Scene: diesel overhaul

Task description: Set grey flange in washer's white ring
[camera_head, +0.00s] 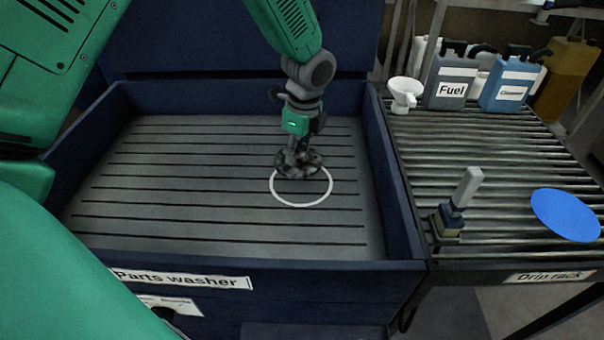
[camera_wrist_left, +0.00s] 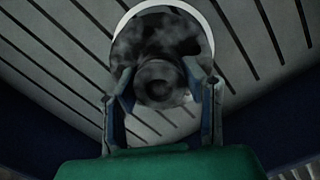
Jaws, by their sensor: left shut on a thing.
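The grey flange (camera_head: 313,159) is a mottled dark grey disc with a round hub, held under my left gripper (camera_head: 295,146) over the upper part of the white ring (camera_head: 301,204). The ring is marked on the slatted floor of the parts washer (camera_head: 200,200). In the left wrist view, the flange (camera_wrist_left: 158,45) shows between the two fingers of the left gripper (camera_wrist_left: 162,88), which are shut on its hub. The white ring (camera_wrist_left: 210,42) shows around and behind it. I cannot tell whether the flange touches the floor. My right gripper is not in view.
The washer has raised dark blue walls (camera_head: 395,190). On the drip rack (camera_head: 480,150) to the right stand a white funnel (camera_head: 405,92), a fuel can (camera_head: 451,88), a blue container (camera_head: 507,84) and a brush-like tool (camera_head: 458,205). A blue disc (camera_head: 565,215) lies there too.

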